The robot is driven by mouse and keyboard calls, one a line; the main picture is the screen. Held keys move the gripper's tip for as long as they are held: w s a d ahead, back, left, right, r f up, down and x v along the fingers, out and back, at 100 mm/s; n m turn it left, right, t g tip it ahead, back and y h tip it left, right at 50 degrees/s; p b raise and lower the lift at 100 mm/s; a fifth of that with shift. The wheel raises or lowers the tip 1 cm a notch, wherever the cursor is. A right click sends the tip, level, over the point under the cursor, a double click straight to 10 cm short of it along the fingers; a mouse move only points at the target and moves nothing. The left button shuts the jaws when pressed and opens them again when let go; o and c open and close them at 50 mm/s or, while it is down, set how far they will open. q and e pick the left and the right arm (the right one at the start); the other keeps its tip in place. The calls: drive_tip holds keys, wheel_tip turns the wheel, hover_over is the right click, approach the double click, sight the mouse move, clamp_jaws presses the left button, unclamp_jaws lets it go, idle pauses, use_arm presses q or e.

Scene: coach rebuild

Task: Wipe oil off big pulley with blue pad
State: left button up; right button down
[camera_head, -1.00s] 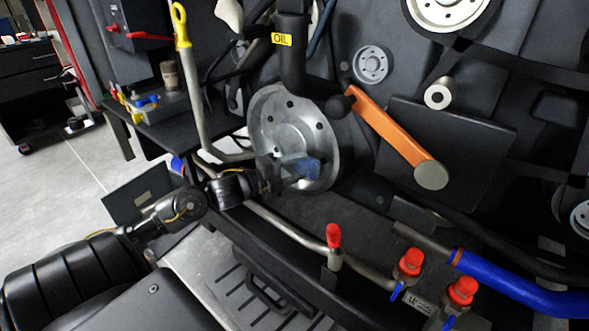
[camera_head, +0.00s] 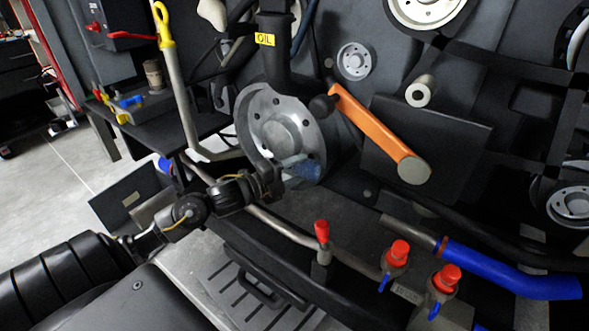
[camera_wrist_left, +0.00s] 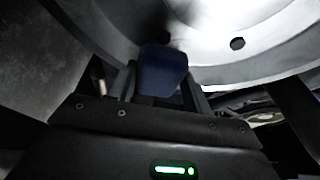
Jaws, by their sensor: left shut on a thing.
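The big pulley (camera_head: 279,127) is a large grey metal disc with bolt holes, left of centre in the head view. Its rim and face also fill the top of the left wrist view (camera_wrist_left: 205,50). My left gripper (camera_head: 281,178) is at the pulley's lower part, shut on the blue pad (camera_head: 302,168). In the left wrist view the pad (camera_wrist_left: 163,70) stands between the two fingers, in front of the pulley face. Whether it touches the metal I cannot tell. No distinct oil patch shows. My right gripper is not in view.
An orange lever (camera_head: 378,132) slants right of the pulley. A yellow-handled dipstick (camera_head: 166,35) and a black pipe with an OIL label (camera_head: 265,40) stand nearby. Below are red-capped valves (camera_head: 395,255) and a blue hose (camera_head: 510,276). Open floor (camera_head: 75,165) lies at left.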

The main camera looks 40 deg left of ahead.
use_arm(q)
drive_tip(key=a, duration=0.4)
drive_tip(key=shift+s, duration=0.1)
idle(0.3)
drive_tip(key=s+p, duration=0.2)
drive_tip(key=s, duration=0.4)
idle(0.4)
